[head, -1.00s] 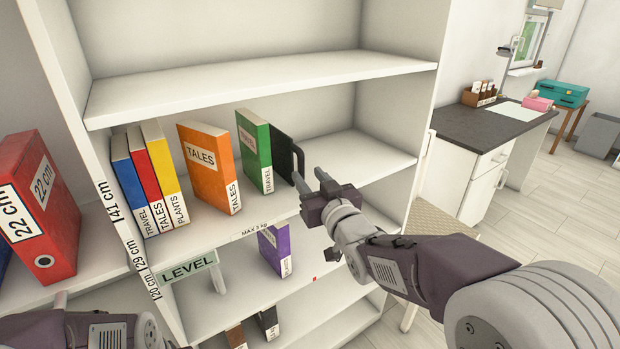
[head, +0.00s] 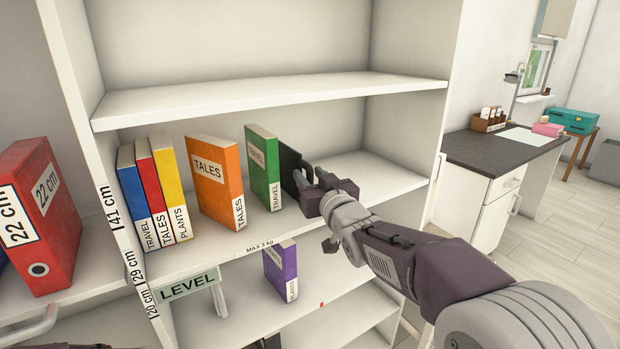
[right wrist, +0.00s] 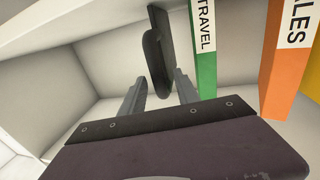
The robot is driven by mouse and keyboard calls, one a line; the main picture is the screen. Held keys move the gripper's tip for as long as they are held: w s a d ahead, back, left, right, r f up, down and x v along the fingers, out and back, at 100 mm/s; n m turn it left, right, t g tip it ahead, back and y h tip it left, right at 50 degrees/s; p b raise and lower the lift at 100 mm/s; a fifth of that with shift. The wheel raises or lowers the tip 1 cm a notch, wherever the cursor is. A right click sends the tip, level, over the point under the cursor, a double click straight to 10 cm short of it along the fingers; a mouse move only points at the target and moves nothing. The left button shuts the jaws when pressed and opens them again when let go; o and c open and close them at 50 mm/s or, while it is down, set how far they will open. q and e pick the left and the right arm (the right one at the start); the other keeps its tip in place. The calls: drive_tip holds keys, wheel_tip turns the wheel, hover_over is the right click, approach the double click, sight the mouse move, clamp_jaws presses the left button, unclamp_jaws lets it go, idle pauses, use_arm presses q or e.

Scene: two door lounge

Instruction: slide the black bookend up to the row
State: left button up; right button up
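The black bookend (head: 290,172) stands upright on the middle shelf, just right of the green TRAVEL book (head: 262,170). The row at the left holds a blue book (head: 134,190), a red book (head: 150,185) and a yellow book (head: 174,185). The orange TALES book (head: 214,180) stands apart, with gaps on both sides. My right gripper (head: 316,176) is at the bookend's right side. In the right wrist view its fingers (right wrist: 160,88) are apart, with the bookend's looped part (right wrist: 155,65) between them, not visibly clamped. My left gripper is out of view.
A purple book (head: 281,270) stands on the shelf below. A red 22 cm binder (head: 38,215) stands in the bay to the left. The upper shelf (head: 270,97) overhangs the books. The middle shelf is bare to the right of my gripper.

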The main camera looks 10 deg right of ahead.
drive_tip(key=shift+w, duration=0.2)
clamp_jaws()
idle(1.3)
